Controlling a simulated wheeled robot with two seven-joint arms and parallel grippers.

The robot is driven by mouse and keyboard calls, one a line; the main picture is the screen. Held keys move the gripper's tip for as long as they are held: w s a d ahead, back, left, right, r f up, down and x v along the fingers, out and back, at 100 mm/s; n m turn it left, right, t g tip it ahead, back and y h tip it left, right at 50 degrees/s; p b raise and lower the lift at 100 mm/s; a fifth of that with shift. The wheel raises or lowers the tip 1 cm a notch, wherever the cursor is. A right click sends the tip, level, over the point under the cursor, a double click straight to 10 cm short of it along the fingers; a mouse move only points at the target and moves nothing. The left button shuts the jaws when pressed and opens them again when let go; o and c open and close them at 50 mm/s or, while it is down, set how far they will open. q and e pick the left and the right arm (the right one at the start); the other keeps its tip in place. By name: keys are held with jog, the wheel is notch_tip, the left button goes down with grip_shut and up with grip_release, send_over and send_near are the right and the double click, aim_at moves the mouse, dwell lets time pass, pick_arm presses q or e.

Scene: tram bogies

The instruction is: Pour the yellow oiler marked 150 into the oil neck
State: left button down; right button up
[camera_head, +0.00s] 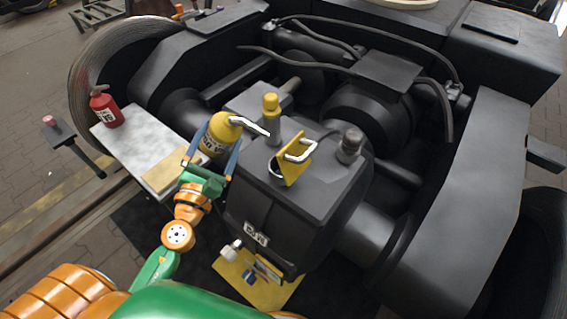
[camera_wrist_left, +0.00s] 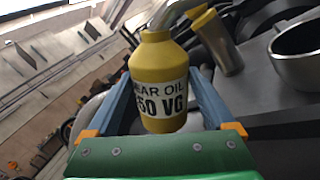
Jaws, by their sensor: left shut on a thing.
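My left gripper (camera_head: 214,138) is shut on the yellow oiler (camera_head: 224,128), its two blue fingers on either side of the body. The oiler is roughly upright, beside the gearbox housing, with its pale spout (camera_head: 255,127) pointing right. In the left wrist view the oiler (camera_wrist_left: 160,72) shows a "GEAR OIL" label; its number is partly lost round the curve. The oil neck (camera_head: 274,169) is a round opening on the housing top, beside a tilted yellow flap (camera_head: 295,160) with a silver handle; it also shows in the left wrist view (camera_wrist_left: 300,68). The spout is apart from the neck. My right gripper is out of view.
A red oiler (camera_head: 106,108) stands on the pale shelf (camera_head: 115,135) at left. Below, a yellow mat (camera_head: 245,290) holds small items. Hoses cross behind.

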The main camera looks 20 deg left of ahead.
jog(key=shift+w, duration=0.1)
pick_arm(q)
jog(key=shift+d+m, duration=0.1)
jog(key=shift+m, duration=0.2)
jog(key=shift+f+m+t+b, duration=0.1)
jog(key=shift+m+t+b, duration=0.2)
jog(key=shift+m+b, duration=0.2)
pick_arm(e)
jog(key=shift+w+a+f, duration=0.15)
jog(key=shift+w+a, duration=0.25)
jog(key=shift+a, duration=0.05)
pick_arm(q)
jog(key=shift+f+m+h+b, duration=0.15)
jog(key=shift+m+h+b, duration=0.15)
jog(key=shift+m+b, duration=0.15)
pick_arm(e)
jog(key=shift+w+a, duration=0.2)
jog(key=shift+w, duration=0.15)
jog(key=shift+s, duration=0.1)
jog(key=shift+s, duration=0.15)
pick_arm(q)
jog(key=shift+m, duration=0.45)
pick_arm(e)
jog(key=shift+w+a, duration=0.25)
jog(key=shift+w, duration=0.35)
